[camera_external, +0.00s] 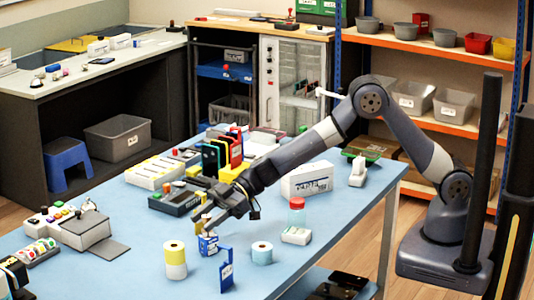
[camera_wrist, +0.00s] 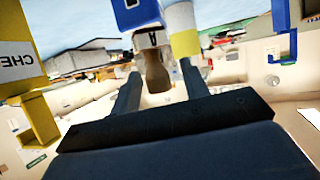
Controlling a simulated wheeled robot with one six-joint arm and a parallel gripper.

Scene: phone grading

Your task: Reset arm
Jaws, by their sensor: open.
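My arm (camera_external: 300,155) reaches left from its base across the blue table, bent at the elbow and sloping down to the wrist. My gripper (camera_external: 206,212) is open and low over the table. In the wrist view its two dark fingers (camera_wrist: 160,85) stand apart. A stamp with a brown handle (camera_wrist: 155,72) shows between them, its white part marked "A". Contact with the fingers cannot be made out. In the external view the stamp's handle (camera_external: 205,222) is just below the gripper, above a blue block (camera_external: 208,244).
A yellow and white roll (camera_external: 175,260), a blue holder (camera_external: 226,270) and a white-blue roll (camera_external: 262,252) stand close by. Phones in coloured slots (camera_external: 222,153), a white box (camera_external: 307,181) and a red-capped bottle (camera_external: 297,215) stand around the arm. Free room lies at front left.

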